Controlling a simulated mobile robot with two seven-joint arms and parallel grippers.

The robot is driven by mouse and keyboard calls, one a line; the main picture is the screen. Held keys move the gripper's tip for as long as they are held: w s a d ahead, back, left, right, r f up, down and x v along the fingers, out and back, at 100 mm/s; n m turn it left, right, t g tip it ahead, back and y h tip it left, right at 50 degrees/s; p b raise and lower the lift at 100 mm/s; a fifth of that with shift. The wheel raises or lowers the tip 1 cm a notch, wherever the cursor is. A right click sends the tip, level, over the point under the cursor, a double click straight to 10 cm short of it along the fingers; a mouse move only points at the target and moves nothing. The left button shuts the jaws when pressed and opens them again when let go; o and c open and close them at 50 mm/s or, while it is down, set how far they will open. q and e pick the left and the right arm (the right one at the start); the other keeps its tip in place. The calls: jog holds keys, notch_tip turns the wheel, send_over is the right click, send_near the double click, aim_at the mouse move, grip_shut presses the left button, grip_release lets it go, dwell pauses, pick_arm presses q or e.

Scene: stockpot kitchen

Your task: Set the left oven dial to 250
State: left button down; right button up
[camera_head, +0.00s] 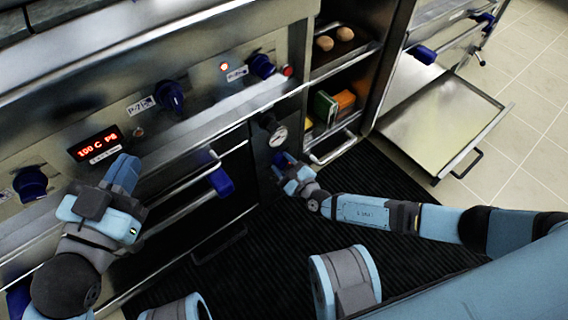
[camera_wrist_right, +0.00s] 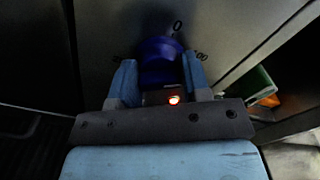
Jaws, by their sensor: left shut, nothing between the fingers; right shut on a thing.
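A blue dial (camera_wrist_right: 160,62) sits on a dark panel in the right wrist view, with a "0" mark above it and a partly hidden mark ending in "00" at its right. My right gripper (camera_wrist_right: 158,82) is shut on this dial, one light blue finger on each side. In the head view the right gripper (camera_head: 290,172) is at the low panel below a round gauge, and the dial (camera_head: 281,158) shows partly behind the fingers. I cannot read the dial's setting. My left gripper (camera_head: 122,175) is shut and empty in front of the upper control panel.
The upper panel has blue knobs (camera_head: 170,96) and a red lit display (camera_head: 95,144). A round gauge (camera_head: 278,135) is just above the right gripper.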

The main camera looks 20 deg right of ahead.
jog(key=m, duration=0.4)
jog(key=shift+m, duration=0.3)
jog(key=m, duration=0.4)
jog(key=shift+m, duration=0.3)
jog(key=m, duration=1.2)
jog(key=shift+m, duration=0.3)
jog(key=m, duration=0.4)
jog(key=shift+m, duration=0.3)
jog(key=m, duration=0.6)
jog(key=shift+m, duration=1.2)
